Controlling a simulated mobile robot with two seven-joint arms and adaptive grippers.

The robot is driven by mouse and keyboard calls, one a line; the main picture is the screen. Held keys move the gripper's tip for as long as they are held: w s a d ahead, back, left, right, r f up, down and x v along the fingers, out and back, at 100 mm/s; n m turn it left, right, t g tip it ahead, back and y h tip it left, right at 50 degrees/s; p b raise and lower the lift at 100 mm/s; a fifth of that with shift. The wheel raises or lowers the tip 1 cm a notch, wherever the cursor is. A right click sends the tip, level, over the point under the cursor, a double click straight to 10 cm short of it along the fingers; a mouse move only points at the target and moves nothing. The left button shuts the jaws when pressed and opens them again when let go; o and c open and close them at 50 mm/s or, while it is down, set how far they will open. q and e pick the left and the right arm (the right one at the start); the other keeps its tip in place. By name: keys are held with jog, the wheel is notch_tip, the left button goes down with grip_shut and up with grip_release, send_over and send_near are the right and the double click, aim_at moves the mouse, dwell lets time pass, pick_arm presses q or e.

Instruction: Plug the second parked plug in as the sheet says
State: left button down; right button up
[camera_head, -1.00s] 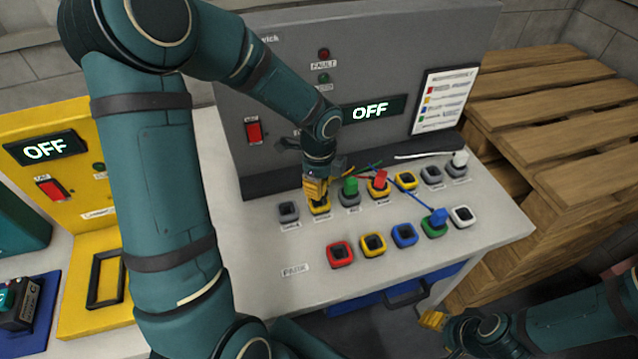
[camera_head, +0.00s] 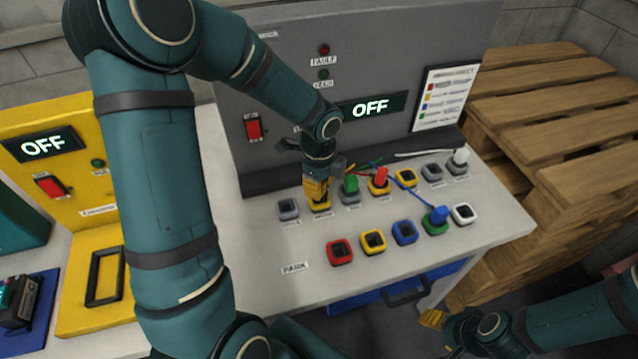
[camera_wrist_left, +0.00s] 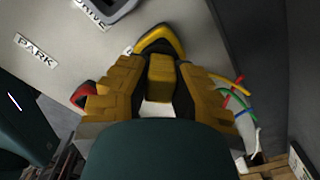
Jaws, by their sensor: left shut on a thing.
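My left gripper (camera_head: 317,198) reaches down to a yellow-rimmed socket (camera_head: 320,206) in the back row. It is shut on a yellow plug, which shows between the fingers in the left wrist view (camera_wrist_left: 161,76); the same socket rim (camera_wrist_left: 160,42) is right at the plug's end. How deep the plug sits I cannot tell. The sheet (camera_head: 444,98) is on the grey panel, with coloured marks too small to read. A blue plug (camera_head: 439,215) stands in the green front-row socket (camera_head: 435,228). My right gripper (camera_head: 432,318) is low at right, its fingers unclear.
Green (camera_head: 350,184), red (camera_head: 381,176) and white (camera_head: 460,157) plugs stand in other back-row sockets. Front-row red (camera_head: 340,252), yellow (camera_head: 373,242), blue (camera_head: 404,233) and white (camera_head: 463,214) sockets are empty. The grey panel display (camera_head: 371,108) reads OFF. Pallets (camera_head: 540,110) stand at right.

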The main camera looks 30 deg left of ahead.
pick_arm(q)
jog(key=shift+f+b, duration=0.55)
jog(key=shift+f, duration=0.25)
jog(key=c, duration=0.9)
grip_release()
notch_tip(320, 180, up, 12)
jog(key=shift+r, duration=0.1)
